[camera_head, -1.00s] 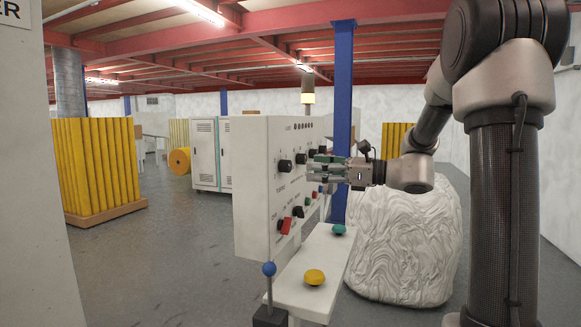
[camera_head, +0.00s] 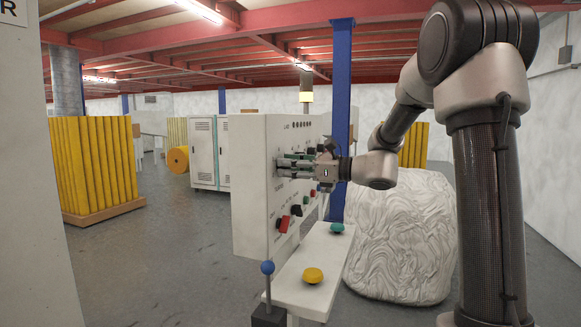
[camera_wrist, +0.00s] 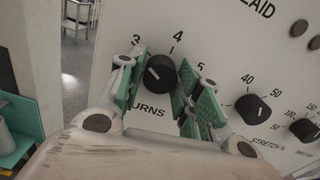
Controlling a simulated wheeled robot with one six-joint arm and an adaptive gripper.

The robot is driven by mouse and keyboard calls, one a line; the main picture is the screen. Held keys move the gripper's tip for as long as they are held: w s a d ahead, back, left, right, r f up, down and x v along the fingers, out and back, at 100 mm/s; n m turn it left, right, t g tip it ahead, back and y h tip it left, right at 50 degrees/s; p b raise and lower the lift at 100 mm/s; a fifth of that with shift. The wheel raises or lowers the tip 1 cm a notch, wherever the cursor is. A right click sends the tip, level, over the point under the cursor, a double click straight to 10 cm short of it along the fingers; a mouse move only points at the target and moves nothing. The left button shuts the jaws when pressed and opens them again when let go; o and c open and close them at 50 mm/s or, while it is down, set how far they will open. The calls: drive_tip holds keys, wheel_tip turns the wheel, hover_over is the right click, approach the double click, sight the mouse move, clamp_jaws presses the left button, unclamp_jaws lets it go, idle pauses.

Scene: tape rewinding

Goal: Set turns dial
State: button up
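The turns dial (camera_wrist: 160,73) is a black knob on the white control panel (camera_wrist: 225,45); the wrist view shows the digits 3, 4 and 5 around it and a label ending in "URNS". Its white pointer line slants toward the upper left, roughly toward the 3. My gripper (camera_wrist: 158,88) is open, with one green-padded finger on each side of the dial. Small gaps seem to remain between pads and knob; contact is hard to tell.
A stretch dial (camera_wrist: 253,108) sits to the right of the turns dial, with another knob (camera_wrist: 305,129) beyond. A white wrapped bale (camera_head: 400,235) stands behind.

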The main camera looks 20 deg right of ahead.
drive_tip(key=c, duration=0.4)
drive_tip(key=shift+n, duration=0.3)
drive_tip(key=n, duration=1.1)
drive_tip(key=shift+n, duration=0.3)
idle(0.3)
drive_tip(key=o, duration=1)
drive_tip(key=shift+d, duration=0.15)
